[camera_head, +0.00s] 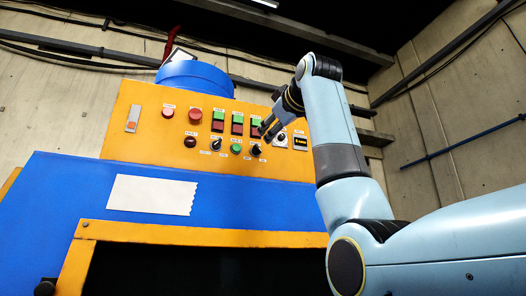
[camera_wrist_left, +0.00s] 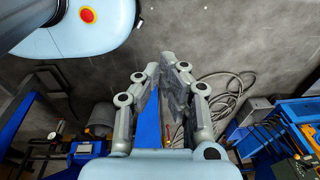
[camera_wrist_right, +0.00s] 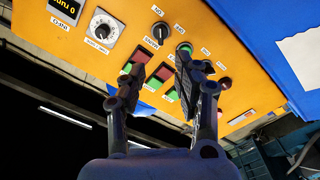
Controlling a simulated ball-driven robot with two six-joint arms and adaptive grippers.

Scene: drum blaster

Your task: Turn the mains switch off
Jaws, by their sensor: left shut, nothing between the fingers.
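The orange control panel (camera_head: 150,140) carries two black rotary switches, a left one (camera_head: 215,144) and a right one (camera_head: 255,150). My left gripper (camera_wrist_left: 172,66) is shut and empty over the floor, outside the head view.
The panel also holds red buttons (camera_head: 195,116), green-red button pairs (camera_head: 218,121), a green button (camera_head: 236,149), a dial (camera_wrist_right: 102,28) and a display (camera_head: 300,143). A blue drum (camera_head: 195,77) stands behind. Cables (camera_wrist_left: 225,85) lie on the floor below my left gripper.

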